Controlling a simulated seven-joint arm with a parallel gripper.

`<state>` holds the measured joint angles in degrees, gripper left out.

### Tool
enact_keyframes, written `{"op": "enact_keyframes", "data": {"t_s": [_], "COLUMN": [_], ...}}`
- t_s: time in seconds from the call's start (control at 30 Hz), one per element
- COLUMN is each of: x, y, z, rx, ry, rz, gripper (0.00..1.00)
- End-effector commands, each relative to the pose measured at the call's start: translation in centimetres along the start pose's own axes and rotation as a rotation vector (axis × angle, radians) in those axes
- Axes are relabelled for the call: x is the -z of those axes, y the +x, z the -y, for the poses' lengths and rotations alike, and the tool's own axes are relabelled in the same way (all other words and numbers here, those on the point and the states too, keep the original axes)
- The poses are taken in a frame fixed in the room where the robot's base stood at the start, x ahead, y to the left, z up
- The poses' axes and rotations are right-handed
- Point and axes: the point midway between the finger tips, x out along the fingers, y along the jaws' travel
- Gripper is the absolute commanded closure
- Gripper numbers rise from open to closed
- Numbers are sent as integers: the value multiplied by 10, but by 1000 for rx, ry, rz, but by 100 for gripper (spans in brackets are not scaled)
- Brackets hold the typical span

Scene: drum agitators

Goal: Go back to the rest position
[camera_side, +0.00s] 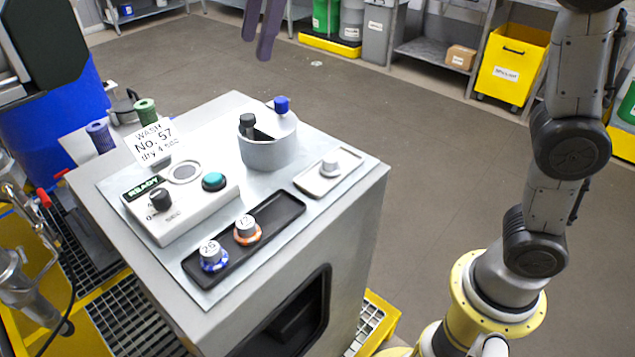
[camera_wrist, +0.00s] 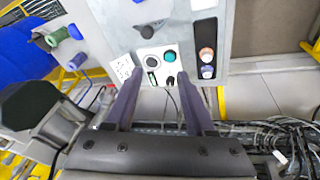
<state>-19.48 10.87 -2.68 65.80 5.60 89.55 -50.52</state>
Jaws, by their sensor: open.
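My gripper (camera_side: 262,30) hangs at the top edge of the side view, high above the bench and apart from everything on it. In the wrist view its two dark purple fingers (camera_wrist: 158,85) are spread with nothing held between them. Below is the grey cabinet (camera_side: 345,215) with a metal top plate. On it stand a round grey drum (camera_side: 268,152) with a black knob and a blue knob on top, and a white control box (camera_side: 205,205) with a teal button (camera_side: 214,181), a black dial (camera_side: 160,199) and a green display reading READY.
A black tray (camera_side: 280,216) holds a blue-based piece (camera_side: 213,256) and an orange-based piece (camera_side: 247,230). A small light tray (camera_side: 310,182) holds a grey knob.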

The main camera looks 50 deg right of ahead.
Motion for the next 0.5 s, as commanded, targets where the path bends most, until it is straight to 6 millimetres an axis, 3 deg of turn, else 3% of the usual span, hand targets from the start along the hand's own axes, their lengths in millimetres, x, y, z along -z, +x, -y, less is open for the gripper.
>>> {"op": "enact_keyframes", "data": {"t_s": [0.1,0.23,0.37,0.5], "x": [-47,-94,-139,-184], "y": [-24,-34,-32,-14], "z": [17,42,73,110], "rx": [-55,-112,-169,-225], "ry": [124,271,429,607], "rz": [-8,-17,-26,-39], "gripper": [45,45,45,45]}}
